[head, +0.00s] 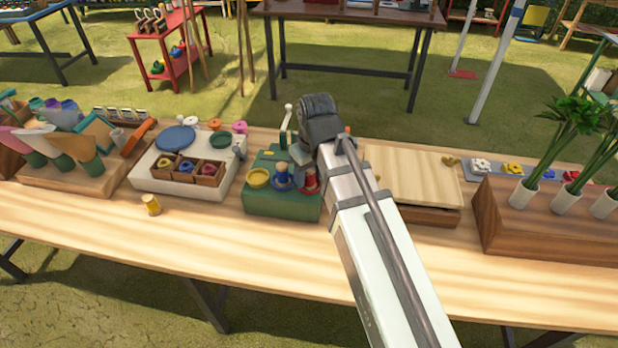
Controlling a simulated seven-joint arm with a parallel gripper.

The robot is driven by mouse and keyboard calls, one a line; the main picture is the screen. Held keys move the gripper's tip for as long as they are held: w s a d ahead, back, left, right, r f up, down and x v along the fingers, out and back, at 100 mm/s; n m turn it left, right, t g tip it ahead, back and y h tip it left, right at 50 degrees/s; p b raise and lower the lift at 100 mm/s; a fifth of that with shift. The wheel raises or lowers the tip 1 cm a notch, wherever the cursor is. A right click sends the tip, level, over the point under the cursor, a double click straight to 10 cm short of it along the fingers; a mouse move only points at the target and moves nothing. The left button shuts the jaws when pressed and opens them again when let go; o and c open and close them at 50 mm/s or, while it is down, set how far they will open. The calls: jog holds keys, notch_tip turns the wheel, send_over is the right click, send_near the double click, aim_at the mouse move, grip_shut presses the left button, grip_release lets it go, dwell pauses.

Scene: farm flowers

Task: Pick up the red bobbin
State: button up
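A red bobbin (311,181) stands at the right end of a green box (282,204) on the wooden table. My arm partly covers its right side. A blue bobbin (283,179) stands just left of it on the same box, and a yellow ring or dish (258,178) is further left. My gripper (301,153) seems to be just behind and above the red bobbin, partly hidden by my arm. Its fingers are too small and covered to show whether they are open or touch anything.
A white board (150,180) with a blue disc and a sectioned wooden tray stands left of the box. A yellow spool (151,205) is on the table in front. A pale wooden board (412,178) and a planter (540,218) stand right.

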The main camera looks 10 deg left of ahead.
jog(key=c, duration=0.8)
jog(key=shift+r, duration=0.1)
